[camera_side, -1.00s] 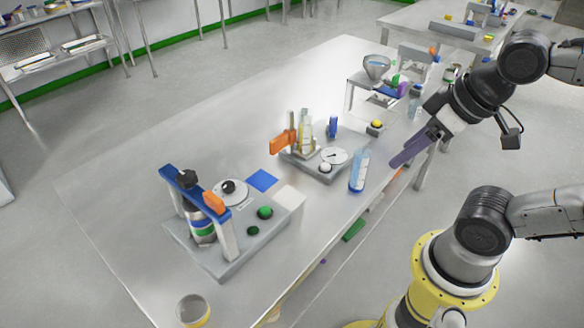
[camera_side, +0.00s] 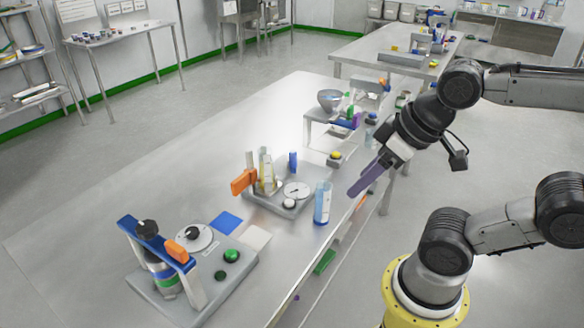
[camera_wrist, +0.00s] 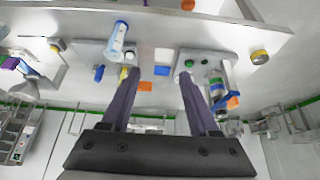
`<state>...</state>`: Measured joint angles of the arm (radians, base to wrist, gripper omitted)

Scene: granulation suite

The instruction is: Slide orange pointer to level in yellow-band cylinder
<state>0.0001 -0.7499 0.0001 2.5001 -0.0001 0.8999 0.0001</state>
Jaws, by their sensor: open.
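An orange pointer (camera_side: 243,181) sits at the left side of a grey station (camera_side: 272,203) on the bench. Beside it stand clear upright cylinders with yellow colouring (camera_side: 267,173); I cannot tell the band or level at this size. In the wrist view the orange pointer (camera_wrist: 145,87) shows between my fingers, and yellow (camera_wrist: 124,73) shows by the left finger. My gripper (camera_side: 352,193), with long purple fingers, hangs to the right of the station near the bench edge, apart from everything. In the wrist view my gripper (camera_wrist: 157,73) is open and empty.
A blue-tinted bottle (camera_side: 322,203) stands between my gripper and the station. A second station with a blue bar (camera_side: 155,243) and another orange piece (camera_side: 177,251) stands front left. A bowl on a stand (camera_side: 330,101) is behind. The bench's left side is clear.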

